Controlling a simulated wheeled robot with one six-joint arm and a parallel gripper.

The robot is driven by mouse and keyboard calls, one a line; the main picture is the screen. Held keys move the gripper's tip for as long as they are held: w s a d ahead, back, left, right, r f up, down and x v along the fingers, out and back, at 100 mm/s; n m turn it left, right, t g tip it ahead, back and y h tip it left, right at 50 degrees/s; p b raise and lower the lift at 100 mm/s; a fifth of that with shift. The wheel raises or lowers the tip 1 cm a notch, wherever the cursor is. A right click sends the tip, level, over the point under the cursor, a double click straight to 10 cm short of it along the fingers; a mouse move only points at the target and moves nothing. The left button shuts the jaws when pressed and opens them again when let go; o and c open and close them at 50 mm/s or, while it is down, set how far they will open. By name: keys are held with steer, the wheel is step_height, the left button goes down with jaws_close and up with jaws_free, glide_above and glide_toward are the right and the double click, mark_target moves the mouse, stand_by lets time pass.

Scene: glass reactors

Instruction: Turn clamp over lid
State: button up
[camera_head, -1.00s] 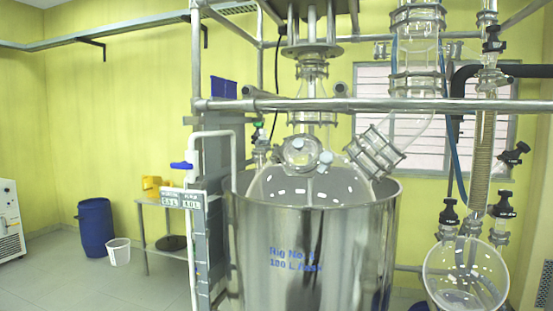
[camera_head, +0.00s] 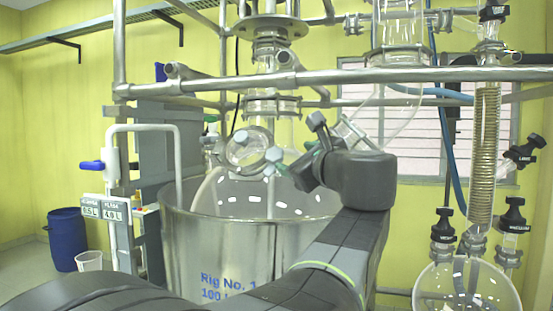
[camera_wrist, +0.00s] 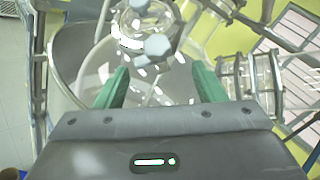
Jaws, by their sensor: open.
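The round glass lid (camera_head: 236,152) sits on a port at the top of the reactor, held by a metal clamp ring. The clamp has pale blue-grey knobs (camera_head: 275,154) around the lid. In the wrist view the lid (camera_wrist: 128,22) is at the top centre, and a clamp knob (camera_wrist: 157,46) shows just beyond and between the fingertips. My gripper (camera_head: 293,158) is to the right of the lid, with its green fingers pointing left at it. In the wrist view my gripper (camera_wrist: 160,72) is open, with nothing between its fingers. Contact with the knob cannot be told.
A horizontal metal bar (camera_head: 400,76) crosses above my gripper. An angled glass pipe (camera_head: 375,120) is close behind my gripper at right. A coiled condenser (camera_head: 485,150) and a round flask (camera_head: 465,290) are farther right.

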mark_target(275, 154)
steer(key=shift+n+g+y, duration=0.3)
steer(key=shift+n+g, duration=0.1)
steer(key=shift+n, duration=0.5)
steer(key=p+x, duration=0.2)
steer(key=x, duration=1.2)
steer(key=c, duration=1)
steer(key=shift+f, duration=0.1)
